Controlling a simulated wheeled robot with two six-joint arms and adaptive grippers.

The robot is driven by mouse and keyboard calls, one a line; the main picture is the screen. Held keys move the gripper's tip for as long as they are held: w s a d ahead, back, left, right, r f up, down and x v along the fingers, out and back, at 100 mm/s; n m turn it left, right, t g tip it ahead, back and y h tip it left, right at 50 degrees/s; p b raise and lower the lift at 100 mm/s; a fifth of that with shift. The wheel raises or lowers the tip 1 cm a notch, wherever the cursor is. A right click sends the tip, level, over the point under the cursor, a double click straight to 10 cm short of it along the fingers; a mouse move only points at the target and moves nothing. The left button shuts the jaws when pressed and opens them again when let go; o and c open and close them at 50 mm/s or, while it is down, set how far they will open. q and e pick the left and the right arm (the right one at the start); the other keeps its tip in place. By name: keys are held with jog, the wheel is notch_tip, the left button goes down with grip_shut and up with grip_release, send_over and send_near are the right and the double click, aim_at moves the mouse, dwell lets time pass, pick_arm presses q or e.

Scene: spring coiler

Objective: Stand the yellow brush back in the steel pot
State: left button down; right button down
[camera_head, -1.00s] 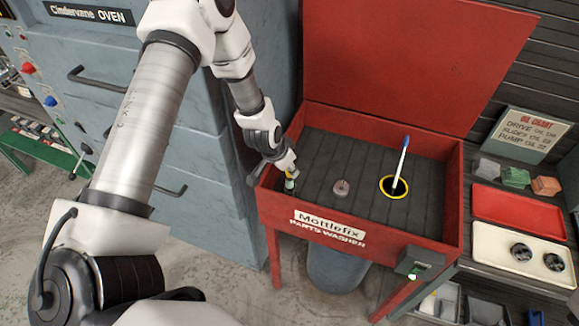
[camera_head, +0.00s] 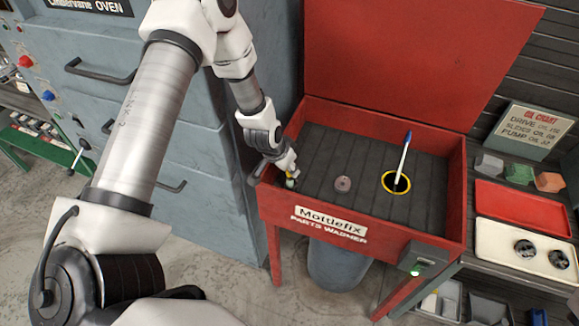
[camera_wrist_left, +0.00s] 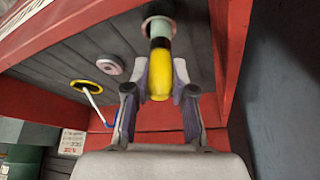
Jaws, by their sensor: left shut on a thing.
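The yellow brush (camera_wrist_left: 160,80) is upright or nearly so, with a yellow handle, a dark band and a pale green lower part. In the wrist view its lower end is inside or directly over the mouth of a small round pot (camera_wrist_left: 148,24) with a pale rim and dark inside. I cannot tell how deep it sits. My left gripper (camera_head: 289,171) is shut on the yellow handle, at the left end of the red parts washer. In the head view only a bit of the brush (camera_head: 291,183) shows below the fingers, and I cannot make out the pot there.
The red parts washer (camera_head: 370,231) has a raised lid behind. On its grey floor are a round grey-pink piece (camera_head: 343,184) and a yellow-ringed hole (camera_head: 389,190) with a white-and-blue stick (camera_head: 404,155) standing in it. A blue-grey oven (camera_head: 220,200) stands close on the left.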

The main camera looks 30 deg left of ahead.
pick_arm(q)
jog(key=shift+f+b, duration=1.05)
jog(key=shift+f, duration=0.3)
jog(key=c, duration=0.9)
grip_release()
jog(key=v, duration=1.2)
